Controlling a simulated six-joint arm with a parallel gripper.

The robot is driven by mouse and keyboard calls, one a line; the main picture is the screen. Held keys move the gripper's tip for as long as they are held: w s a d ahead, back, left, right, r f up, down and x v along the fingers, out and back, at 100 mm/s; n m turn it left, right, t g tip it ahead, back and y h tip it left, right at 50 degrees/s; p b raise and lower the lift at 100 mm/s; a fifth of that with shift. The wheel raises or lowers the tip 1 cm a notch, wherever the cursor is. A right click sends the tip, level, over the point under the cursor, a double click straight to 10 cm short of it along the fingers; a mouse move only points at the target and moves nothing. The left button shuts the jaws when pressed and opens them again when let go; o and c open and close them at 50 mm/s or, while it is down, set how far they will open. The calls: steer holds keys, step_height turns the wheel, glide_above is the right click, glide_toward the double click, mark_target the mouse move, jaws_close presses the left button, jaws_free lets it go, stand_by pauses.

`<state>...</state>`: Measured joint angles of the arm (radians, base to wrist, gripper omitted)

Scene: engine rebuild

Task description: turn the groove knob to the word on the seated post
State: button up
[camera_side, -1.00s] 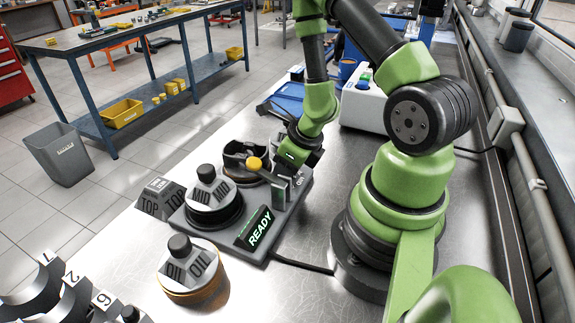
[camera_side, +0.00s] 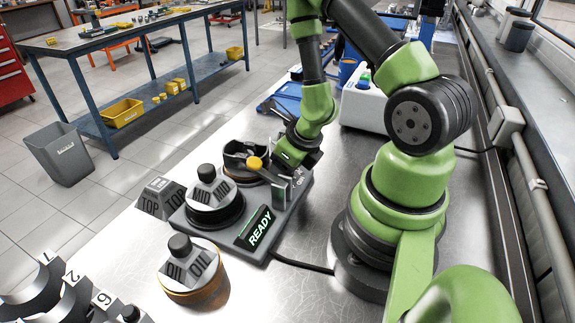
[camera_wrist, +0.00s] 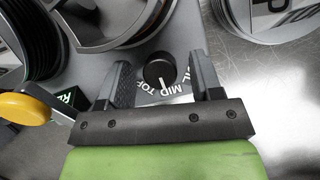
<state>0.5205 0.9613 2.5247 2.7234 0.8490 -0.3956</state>
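The groove knob (camera_wrist: 159,71) is small, round and black with a white pointer line. The words TOP, MID and a partly covered one ending in IL curve around it. Its pointer faces down in the wrist view, toward MID. My gripper (camera_wrist: 160,65) is open, one finger on each side of the knob, with visible gaps. In the side view, my gripper (camera_side: 297,168) is low at the fixture's right end and hides the knob. A post marked MID (camera_side: 209,190) with a black cap sits on the grey fixture (camera_side: 185,221).
A lit READY display (camera_side: 255,228) is on the fixture's front. A yellow-ended lever (camera_side: 254,163) stands close to my gripper, also in the wrist view (camera_wrist: 24,107). A part marked OIL (camera_side: 190,270) and a TOP block (camera_side: 160,198) stand beside the fixture.

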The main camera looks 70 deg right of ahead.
stand_by(0.4)
steer(key=n+y, duration=0.1)
steer(key=n, duration=0.3)
steer(key=shift+d+n+y, duration=0.15)
steer(key=shift+n+y, duration=0.15)
steer(key=shift+y, duration=0.1)
steer(key=n+y, duration=0.1)
steer(key=n, duration=0.2)
steer(key=n+g+y, duration=0.1)
steer(key=n, duration=0.2)
steer(key=v, duration=1)
steer(key=w+a+r+n, duration=0.3)
steer(key=a+r+n, duration=0.4)
steer(key=r+n, duration=0.2)
steer(key=s+a+r+n+t, duration=0.1)
steer(key=s+a+r+n, duration=0.2)
steer(key=n, duration=0.3)
steer(key=s+a+r+n+t+h, duration=0.1)
steer(key=s+a+r+n+t, duration=0.1)
steer(key=a+r+n, duration=0.3)
steer(key=shift+s+r+n, duration=0.5)
steer(key=shift+r+n, duration=0.2)
steer(key=shift+n, duration=0.1)
